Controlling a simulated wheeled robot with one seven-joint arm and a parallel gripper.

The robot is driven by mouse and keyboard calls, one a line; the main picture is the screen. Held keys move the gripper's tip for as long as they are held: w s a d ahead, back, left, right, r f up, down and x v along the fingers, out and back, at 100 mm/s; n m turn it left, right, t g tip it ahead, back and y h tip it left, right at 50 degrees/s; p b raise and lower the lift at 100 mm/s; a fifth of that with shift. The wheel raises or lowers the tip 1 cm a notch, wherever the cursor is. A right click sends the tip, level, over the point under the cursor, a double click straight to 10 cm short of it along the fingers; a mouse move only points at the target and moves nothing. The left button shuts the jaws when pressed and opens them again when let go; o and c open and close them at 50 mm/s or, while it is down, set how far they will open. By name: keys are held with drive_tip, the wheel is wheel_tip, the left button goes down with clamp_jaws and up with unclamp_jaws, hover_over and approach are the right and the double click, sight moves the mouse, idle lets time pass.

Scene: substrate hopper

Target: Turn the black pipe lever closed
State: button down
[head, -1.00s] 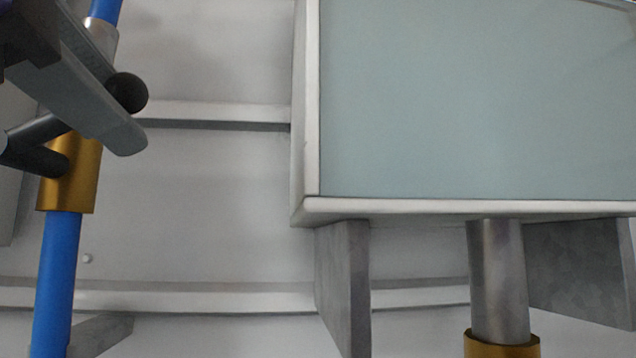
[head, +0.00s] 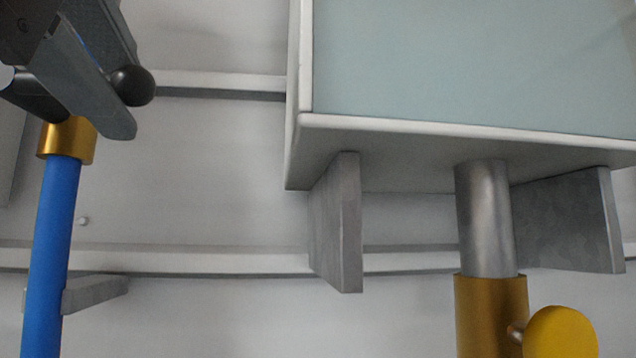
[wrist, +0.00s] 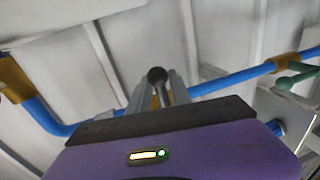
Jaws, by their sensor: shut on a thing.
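The black pipe lever ends in a round black knob (head: 132,85) at the upper left of the head view. Its shaft is partly hidden behind my gripper. It belongs to a brass fitting (head: 67,140) on a blue pipe (head: 52,240). My gripper (head: 119,128) is at the lever, with its grey fingers beside the knob. In the wrist view the black knob (wrist: 157,75) shows between the two fingers (wrist: 160,90), which are shut on the lever. The exact contact is hidden.
A hopper with a pale blue-green panel (head: 470,65) fills the upper right, on grey brackets (head: 340,225). Below its metal outlet pipe (head: 485,215) is a brass fitting with a yellow knob (head: 560,332). A green lever (wrist: 297,79) is at right in the wrist view.

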drive_tip(key=shift+d+f, duration=0.1)
drive_tip(key=shift+d, duration=0.05)
drive_tip(key=c, duration=1.4)
unclamp_jaws()
drive_tip(key=shift+s, duration=0.3)
drive_tip(key=b+v, duration=0.1)
drive_tip(key=v, duration=0.6)
drive_tip(key=shift+d, duration=0.1)
